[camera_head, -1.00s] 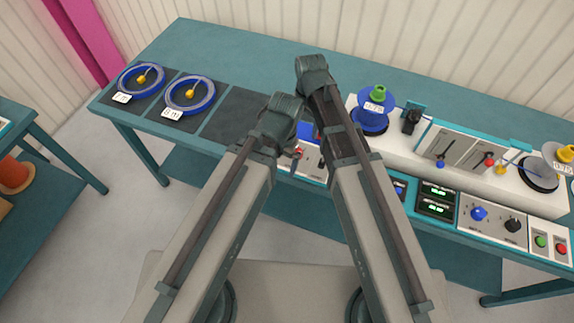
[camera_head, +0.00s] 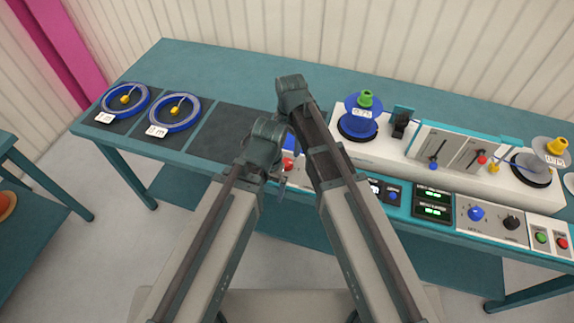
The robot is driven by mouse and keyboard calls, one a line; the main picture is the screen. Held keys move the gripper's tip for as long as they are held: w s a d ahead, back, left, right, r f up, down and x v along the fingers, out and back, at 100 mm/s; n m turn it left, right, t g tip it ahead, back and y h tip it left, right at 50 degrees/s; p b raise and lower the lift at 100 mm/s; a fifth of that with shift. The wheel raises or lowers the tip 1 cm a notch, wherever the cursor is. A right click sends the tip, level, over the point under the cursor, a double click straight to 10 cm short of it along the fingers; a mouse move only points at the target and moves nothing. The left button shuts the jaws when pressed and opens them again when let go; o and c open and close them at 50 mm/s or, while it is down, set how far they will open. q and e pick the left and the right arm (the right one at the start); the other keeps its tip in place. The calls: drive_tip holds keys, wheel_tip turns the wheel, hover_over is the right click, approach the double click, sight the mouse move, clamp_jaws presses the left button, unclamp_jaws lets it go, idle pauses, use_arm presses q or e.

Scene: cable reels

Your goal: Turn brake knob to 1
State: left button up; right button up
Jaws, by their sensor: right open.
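A control panel (camera_head: 492,221) on the table's front right carries a blue knob (camera_head: 476,213) and a black knob (camera_head: 511,222). Their labels and settings are too small to read, so I cannot tell which is the brake knob. My right gripper (camera_head: 281,184) shows only as a small dark part between my two arms, left of both knobs and well apart from them. It is open, and most of it is hidden by the arms. My left gripper is hidden behind my left arm.
Behind stands a white machine (camera_head: 380,150) with a blue reel (camera_head: 358,124) and sliders. Two blue cable coils (camera_head: 174,111) lie at the table's left.

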sight(287, 162)
wheel_tip(287, 162, down, 9)
drive_tip(key=b, duration=0.8)
drive_tip(key=shift+w+a+f, duration=0.1)
drive_tip(key=shift+w+f, duration=0.05)
clamp_jaws()
